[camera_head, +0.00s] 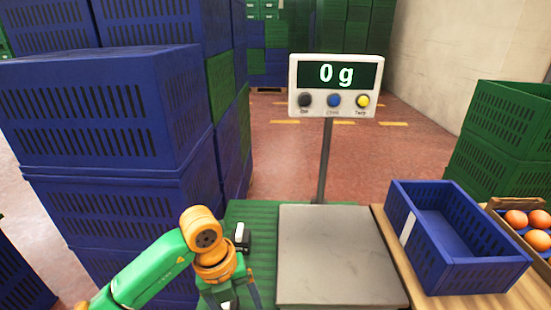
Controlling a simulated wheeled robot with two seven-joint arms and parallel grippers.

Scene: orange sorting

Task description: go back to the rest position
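My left arm comes in from the lower left, and its gripper (254,292) hangs over the green surface just left of the scale. The fingers are small, dark and partly cut off by the bottom edge, so I cannot tell whether they are open. I see no object in them. My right gripper is not in view. The scale has a bare, empty metal plate (335,255), and its display (338,76) on a post reads 0 g.
A blue crate (410,230), seemingly empty, stands on the wooden table right of the scale. A box (497,204) with several oranges (537,240) is at the right edge. Stacked blue crates (100,110) stand close behind my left arm. Green crates (505,120) stand at right.

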